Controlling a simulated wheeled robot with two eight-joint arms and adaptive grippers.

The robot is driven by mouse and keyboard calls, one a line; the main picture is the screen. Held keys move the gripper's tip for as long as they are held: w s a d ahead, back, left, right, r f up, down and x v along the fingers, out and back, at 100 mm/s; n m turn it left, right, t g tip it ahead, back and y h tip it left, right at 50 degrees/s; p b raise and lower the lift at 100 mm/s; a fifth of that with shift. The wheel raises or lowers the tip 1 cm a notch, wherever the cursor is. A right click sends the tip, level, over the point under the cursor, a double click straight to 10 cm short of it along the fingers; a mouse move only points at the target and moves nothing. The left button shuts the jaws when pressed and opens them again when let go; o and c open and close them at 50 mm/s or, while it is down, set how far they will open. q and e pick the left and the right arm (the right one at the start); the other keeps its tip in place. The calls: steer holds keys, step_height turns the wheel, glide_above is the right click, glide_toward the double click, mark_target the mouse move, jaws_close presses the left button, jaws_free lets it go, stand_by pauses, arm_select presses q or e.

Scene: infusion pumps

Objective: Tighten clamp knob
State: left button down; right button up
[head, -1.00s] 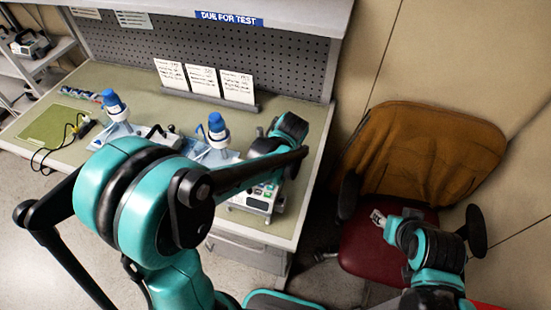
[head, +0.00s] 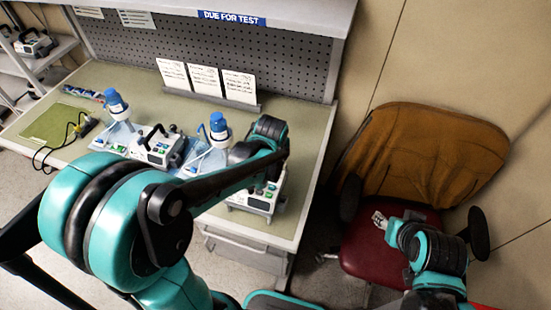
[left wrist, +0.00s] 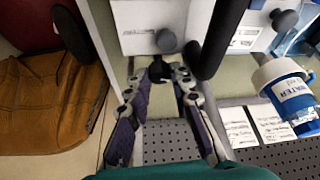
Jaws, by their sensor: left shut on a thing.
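A white pump (head: 256,196) with green buttons stands at the bench's right front, partly covered by my left arm in the head view. In the left wrist view, a dark clamp knob (left wrist: 161,69) on a light pump body (left wrist: 140,22) sits between the tips of my left gripper (left wrist: 160,78), which is shut on it. The left fingers are hidden behind my arm in the head view. My right gripper (head: 379,219) is over the red chair seat, away from the bench; its finger gap is too small to judge.
Another pump (head: 158,146) and two blue-capped bottles (head: 116,103) (head: 219,127) stand on the bench (head: 300,150). White cards (head: 205,80) lean at the pegboard. A brown-backed chair (head: 425,150) stands right of the bench. A dark post (left wrist: 220,40) is close beside the left gripper.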

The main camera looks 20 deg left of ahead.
arm_select(q)
steer(key=c, duration=1.3)
jaws_free()
steer(key=shift+v, duration=3.95)
